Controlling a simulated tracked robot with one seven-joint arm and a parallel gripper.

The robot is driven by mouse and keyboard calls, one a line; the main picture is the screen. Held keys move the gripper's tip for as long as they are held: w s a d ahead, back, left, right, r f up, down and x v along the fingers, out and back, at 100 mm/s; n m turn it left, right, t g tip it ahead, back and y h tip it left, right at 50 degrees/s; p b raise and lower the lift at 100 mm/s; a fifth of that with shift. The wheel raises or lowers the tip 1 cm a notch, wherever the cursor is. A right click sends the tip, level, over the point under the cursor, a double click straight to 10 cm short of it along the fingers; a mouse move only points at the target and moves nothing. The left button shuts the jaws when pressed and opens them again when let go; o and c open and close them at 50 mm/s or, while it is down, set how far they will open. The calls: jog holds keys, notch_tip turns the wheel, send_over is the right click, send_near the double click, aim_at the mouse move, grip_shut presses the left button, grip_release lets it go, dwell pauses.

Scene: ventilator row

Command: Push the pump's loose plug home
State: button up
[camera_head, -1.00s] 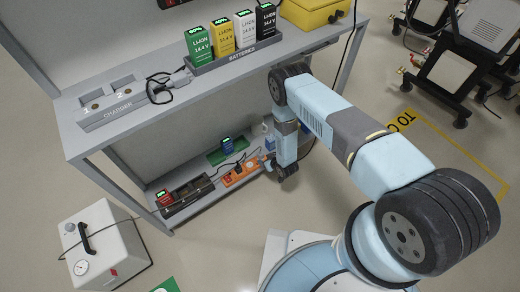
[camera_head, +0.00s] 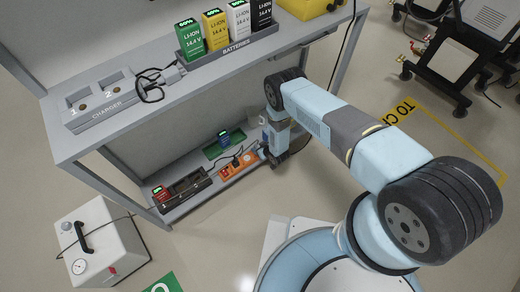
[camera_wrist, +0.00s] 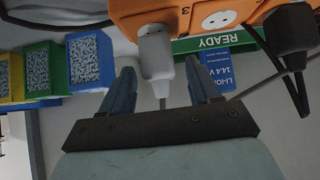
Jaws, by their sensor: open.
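The pump (camera_head: 105,244) is a white box with a black handle and a gauge, on the floor at lower left in the head view. An orange power strip (camera_head: 238,166) lies on the low shelf; it also fills the top of the wrist view (camera_wrist: 203,14). A pale grey plug (camera_wrist: 157,62) with a cord stands at one of its sockets. How deep it sits I cannot tell. My gripper (camera_wrist: 161,88) is open, with one finger on either side of this plug and visible gaps beside it. In the head view my arm hides most of the gripper.
A black plug (camera_wrist: 290,38) sits in the strip at the right, near an empty socket (camera_wrist: 216,18). A green READY tray (camera_head: 224,147) with a blue battery lies behind. A dark tray (camera_head: 181,188) is left of the strip.

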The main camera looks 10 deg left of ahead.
jog(key=shift+w+a+f, duration=0.15)
jog(key=shift+w, duration=0.05)
dwell(0.4)
jog(key=shift+c, duration=0.3)
grip_shut()
